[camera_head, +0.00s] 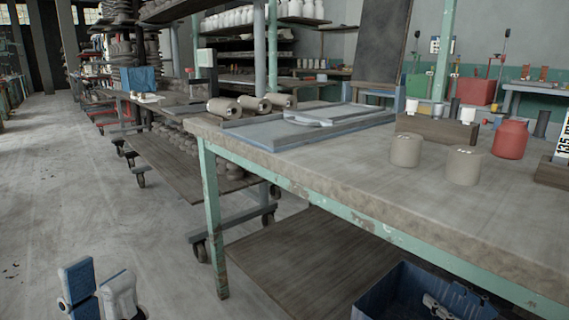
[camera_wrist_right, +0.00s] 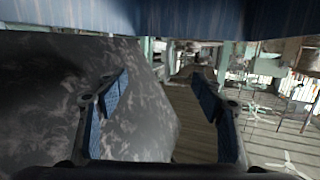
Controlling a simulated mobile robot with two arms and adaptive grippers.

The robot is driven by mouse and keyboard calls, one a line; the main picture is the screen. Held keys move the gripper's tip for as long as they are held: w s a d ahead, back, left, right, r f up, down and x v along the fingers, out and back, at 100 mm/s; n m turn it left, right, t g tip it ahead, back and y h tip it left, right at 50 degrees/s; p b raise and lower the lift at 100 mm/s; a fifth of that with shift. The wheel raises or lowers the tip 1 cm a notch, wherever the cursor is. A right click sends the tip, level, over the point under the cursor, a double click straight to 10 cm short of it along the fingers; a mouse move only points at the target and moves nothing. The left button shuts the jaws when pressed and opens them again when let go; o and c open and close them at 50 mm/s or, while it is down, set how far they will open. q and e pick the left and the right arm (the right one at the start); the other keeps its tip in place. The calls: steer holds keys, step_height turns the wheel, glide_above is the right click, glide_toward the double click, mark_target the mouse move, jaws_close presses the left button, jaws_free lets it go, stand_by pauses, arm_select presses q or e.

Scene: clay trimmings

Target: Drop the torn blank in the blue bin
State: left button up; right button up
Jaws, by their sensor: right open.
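The blue bin (camera_head: 380,288) is at the bottom right of the head view, below the front edge of the workbench, and is cut off by the frame. My right gripper (camera_head: 445,305) shows at the bin's opening. In the right wrist view its fingers (camera_wrist_right: 165,115) stand apart with nothing between them; a blue wall crosses the top. My left gripper (camera_head: 98,285) is at the lower left over the floor, its fingers apart and empty. Two clay-coloured cylinders stand on the workbench, one (camera_head: 405,150) left of the other (camera_head: 464,166). I cannot tell which piece is the torn blank, or whether it is inside the bin.
The workbench (camera_head: 330,180) has a green frame and a low wooden shelf (camera_head: 310,255). On it are a red jar (camera_head: 510,139), a wooden block (camera_head: 437,128) and grey boards (camera_head: 300,128). A wheeled cart (camera_head: 185,165) stands behind it. The floor at left is clear.

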steer(key=v, duration=1.1)
steer(key=shift+s, duration=0.1)
